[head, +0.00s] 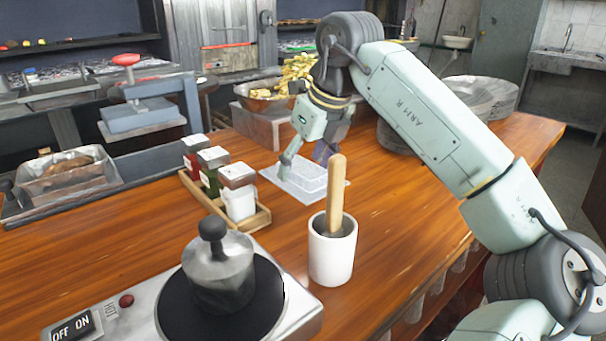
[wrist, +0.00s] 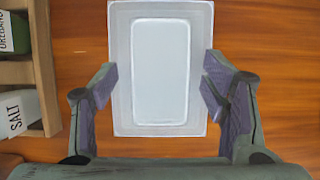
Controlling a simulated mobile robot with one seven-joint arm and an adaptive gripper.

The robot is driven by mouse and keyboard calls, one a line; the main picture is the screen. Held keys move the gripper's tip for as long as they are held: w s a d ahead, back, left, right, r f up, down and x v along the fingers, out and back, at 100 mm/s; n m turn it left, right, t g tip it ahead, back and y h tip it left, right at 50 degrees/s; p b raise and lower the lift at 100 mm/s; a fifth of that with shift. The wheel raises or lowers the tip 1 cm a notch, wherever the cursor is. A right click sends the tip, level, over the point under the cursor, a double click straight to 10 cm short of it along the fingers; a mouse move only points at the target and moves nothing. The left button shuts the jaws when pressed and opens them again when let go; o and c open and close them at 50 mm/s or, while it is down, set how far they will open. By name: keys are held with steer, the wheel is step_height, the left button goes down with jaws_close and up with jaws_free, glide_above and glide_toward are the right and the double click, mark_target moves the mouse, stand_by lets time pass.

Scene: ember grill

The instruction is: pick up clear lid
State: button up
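The clear lid (head: 304,178) is a pale, see-through rectangle with a raised middle, lying flat on the wooden counter. It also shows in the wrist view (wrist: 160,70), upper middle, with its long side running up the picture. My gripper (head: 305,158) is over the lid in the head view. In the wrist view my gripper (wrist: 159,90) is open, with one purple-padded finger at each long side of the lid. The fingertips are close to the lid's edges; I cannot tell whether they touch. Nothing is held between them.
A wooden rack (head: 258,219) with several spice shakers stands just left of the lid. A white cup (head: 331,258) with a wooden handle in it stands in front. A metal press (head: 218,270) sits on a hot plate. A pan of fries (head: 262,103) is behind, and metal bowls (head: 470,97) are right.

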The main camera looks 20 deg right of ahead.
steer(key=c, duration=0.7)
